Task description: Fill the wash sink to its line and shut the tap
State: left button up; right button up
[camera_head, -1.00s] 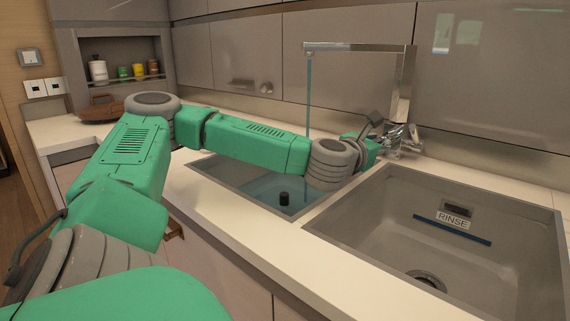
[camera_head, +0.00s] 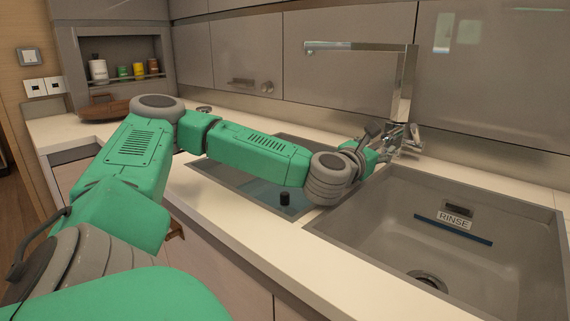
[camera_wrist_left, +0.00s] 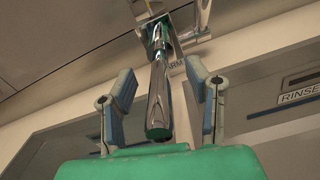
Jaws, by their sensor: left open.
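The chrome tap (camera_head: 405,85) stands behind the sinks, its spout reaching left over the wash sink (camera_head: 228,180). No water stream shows under the spout. Water (camera_head: 262,190) lies in the wash sink, with a black stopper (camera_head: 284,199) standing in it. The fill line cannot be made out; my forearm hides part of this sink. My left gripper (camera_head: 388,142) is at the tap's base. In the left wrist view the gripper (camera_wrist_left: 160,75) is open, with the chrome tap lever (camera_wrist_left: 159,95) between its fingers. Contact is not clear. My right gripper is out of view.
The rinse sink (camera_head: 325,222), with a RINSE label (camera_head: 453,220), is empty at right. A pale counter (camera_head: 235,240) runs in front. A brown object (camera_head: 105,108) lies at the back left, below a niche with jars (camera_head: 123,72). Cabinets close off the back.

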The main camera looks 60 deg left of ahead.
pick_arm(q)
jog(key=shift+v, duration=3.5)
jog(key=shift+r, duration=0.1)
jog(key=shift+w+r+p, duration=0.1)
jog(key=shift+p, duration=0.25)
